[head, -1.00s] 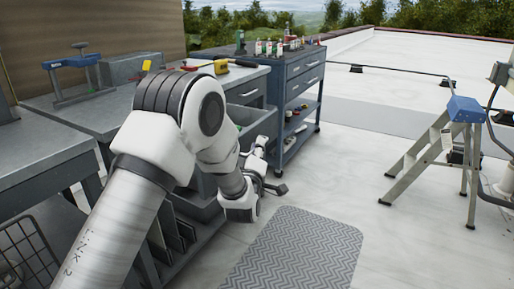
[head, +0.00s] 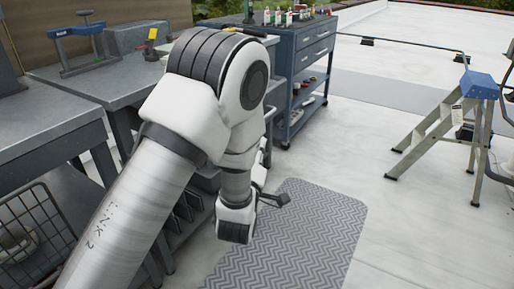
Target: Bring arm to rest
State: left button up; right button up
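My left arm comes in from the lower left and bends at a large joint in the middle of the head view. From there it hangs down in front of the workbench. My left gripper (head: 276,199) shows only as a small dark tip to the right of the wrist, above the patterned mat. Most of it is hidden behind my wrist, so I cannot tell whether it is open or shut. I see nothing held in it. My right arm and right gripper are not in view.
A grey workbench (head: 58,112) with a blue-topped clamp (head: 75,30) stands left. A tool cart (head: 305,60) stands behind my arm. A zigzag-patterned mat (head: 318,225) lies on the floor. A stepladder (head: 440,128) stands right. The pale floor between mat and ladder is clear.

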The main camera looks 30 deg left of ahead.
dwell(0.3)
pick_arm(q)
jog(key=s+f+m+g+h, duration=0.1)
jog(key=s+f+g, duration=0.35)
jog(key=f, duration=0.55)
jog(key=s+a+f+m+g+h, duration=0.1)
jog(key=s+f+m+g, duration=0.3)
jog(key=f, duration=0.7)
jog(key=s+f+n+g+h, duration=0.1)
jog(key=s+f+g, duration=0.1)
jog(key=s+f, duration=0.6)
jog(key=s+d+f+m+g+h, duration=0.1)
jog(key=s+f+m+g, duration=0.25)
jog(key=s+f, duration=0.45)
jog(key=s+d+f+m+g+h, duration=0.1)
jog(key=s+d+f+m+g, duration=0.15)
jog(key=s+m+g, duration=0.6)
notch_tip(320, 180, up, 30)
jog(key=n+t+p, duration=0.1)
jog(key=t+p, duration=0.1)
jog(key=p, duration=2.7)
jog(key=shift+s+f+n+t, duration=0.15)
jog(key=shift+s+n+t, duration=0.2)
jog(key=shift+s, duration=0.1)
